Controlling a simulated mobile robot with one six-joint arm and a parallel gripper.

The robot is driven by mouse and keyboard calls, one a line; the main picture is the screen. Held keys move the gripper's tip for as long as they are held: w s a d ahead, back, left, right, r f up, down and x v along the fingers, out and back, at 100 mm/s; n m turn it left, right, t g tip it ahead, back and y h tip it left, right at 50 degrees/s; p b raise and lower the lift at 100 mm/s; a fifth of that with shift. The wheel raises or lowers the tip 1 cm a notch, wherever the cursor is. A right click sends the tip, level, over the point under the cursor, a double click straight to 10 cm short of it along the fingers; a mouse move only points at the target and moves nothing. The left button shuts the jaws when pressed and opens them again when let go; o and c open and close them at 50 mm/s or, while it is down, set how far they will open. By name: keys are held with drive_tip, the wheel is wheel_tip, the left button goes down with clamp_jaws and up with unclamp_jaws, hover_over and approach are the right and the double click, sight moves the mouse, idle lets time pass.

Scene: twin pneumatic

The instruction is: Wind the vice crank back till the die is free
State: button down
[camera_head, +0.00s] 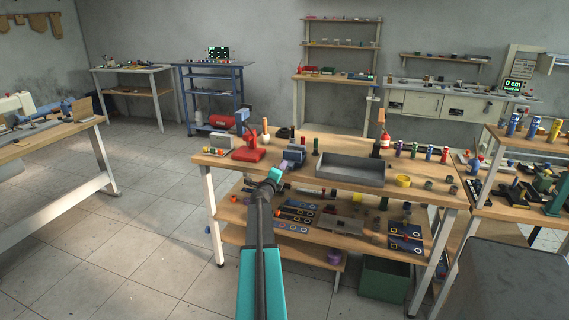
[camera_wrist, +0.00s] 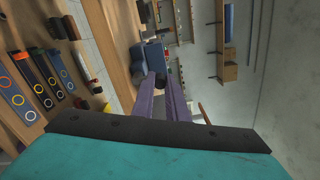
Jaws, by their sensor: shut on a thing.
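A blue-grey vice (camera_head: 295,155) stands on the front edge of the wooden workbench (camera_head: 225,163), left of the grey tray. In the wrist view the vice (camera_wrist: 154,55) is just beyond my fingertips. My gripper (camera_head: 285,166) is at the front of the vice. In the wrist view its two purple fingers (camera_wrist: 158,80) are close together at the vice's dark front end. They are shut on the vice crank, which is mostly hidden by the fingers. I cannot make out the die or how tightly the jaws grip it.
A grey tray (camera_head: 350,170) is right of the vice, and a red press (camera_head: 249,149) is left of it. Several coloured cylinders line the right side of the bench. The lower shelf (camera_head: 255,232) holds boards with rings. Open floor lies to the left.

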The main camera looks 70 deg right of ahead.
drive_tip(key=shift+w+f+n+p, duration=0.1)
drive_tip(key=shift+w+n+p, duration=0.35)
drive_tip(key=shift+n+p, duration=0.6)
drive_tip(key=shift+w+f+n+p, duration=0.1)
drive_tip(key=shift+w+n+p, duration=0.3)
drive_tip(key=shift+n+p, duration=0.65)
drive_tip(key=c, duration=1.7)
unclamp_jaws()
drive_tip(key=shift+c, duration=0.2)
drive_tip(key=shift+a, duration=0.15)
drive_tip(key=a+b, duration=0.2)
drive_tip(key=a, duration=1.1)
drive_tip(key=shift+s+a, duration=0.3)
drive_tip(key=shift+s, duration=0.1)
